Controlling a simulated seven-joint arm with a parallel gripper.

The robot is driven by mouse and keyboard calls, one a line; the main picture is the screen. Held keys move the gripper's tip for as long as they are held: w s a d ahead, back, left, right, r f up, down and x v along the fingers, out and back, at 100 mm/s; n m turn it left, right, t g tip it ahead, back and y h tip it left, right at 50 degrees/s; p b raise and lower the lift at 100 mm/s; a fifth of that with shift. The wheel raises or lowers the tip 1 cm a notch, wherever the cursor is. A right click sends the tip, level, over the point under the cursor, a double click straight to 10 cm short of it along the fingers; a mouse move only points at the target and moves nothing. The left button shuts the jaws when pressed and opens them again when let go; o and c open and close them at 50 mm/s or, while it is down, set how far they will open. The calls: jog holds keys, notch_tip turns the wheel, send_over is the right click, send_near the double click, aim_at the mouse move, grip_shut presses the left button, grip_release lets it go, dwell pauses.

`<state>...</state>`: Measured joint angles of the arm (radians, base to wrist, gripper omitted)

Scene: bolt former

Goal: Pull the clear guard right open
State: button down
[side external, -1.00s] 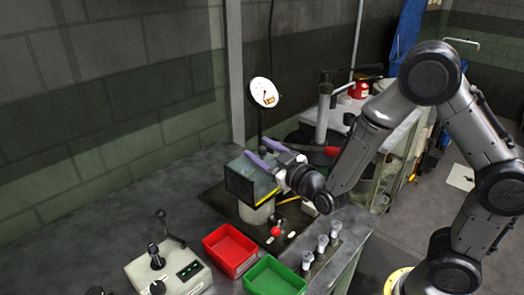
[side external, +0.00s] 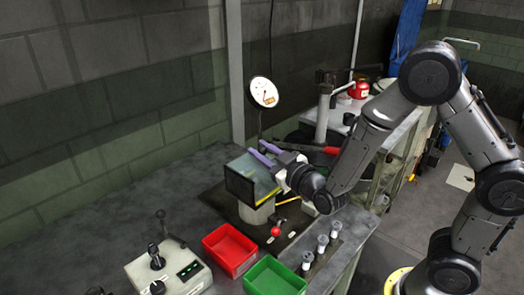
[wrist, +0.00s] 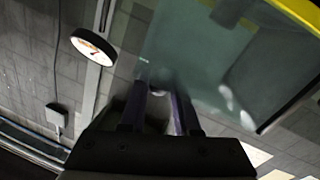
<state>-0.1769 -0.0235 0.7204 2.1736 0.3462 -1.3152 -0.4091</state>
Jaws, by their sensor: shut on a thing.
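The clear guard (side external: 250,178) is a see-through, dark-edged box with a yellow strip along its lower edge. It stands over a pale round base on the bench. In the wrist view its greenish panel (wrist: 195,50) fills the upper middle, with the yellow strip at top right. My gripper (side external: 264,154) reaches in from the right, with its purple fingers at the guard's upper right edge. In the wrist view the fingers (wrist: 160,98) are close together, shut on a small part at the panel's near edge. That part, perhaps a handle, is mostly hidden between the fingers.
A round dial (side external: 263,92) on a post stands behind the guard. A red-knobbed lever (side external: 276,231), a red bin (side external: 230,250), a green bin (side external: 274,277) and a control box (side external: 168,272) are in front. Bare bench lies left of the guard.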

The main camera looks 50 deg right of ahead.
dwell(0.7)
jog(key=d, duration=1.1)
jog(key=shift+d, duration=0.25)
jog(key=c, duration=0.7)
grip_release()
jog(key=shift+o, duration=0.3)
jog(key=s+a, duration=0.2)
jog(key=s, duration=1.1)
jog(key=shift+s+a, duration=0.2)
jog(key=shift+s, duration=0.15)
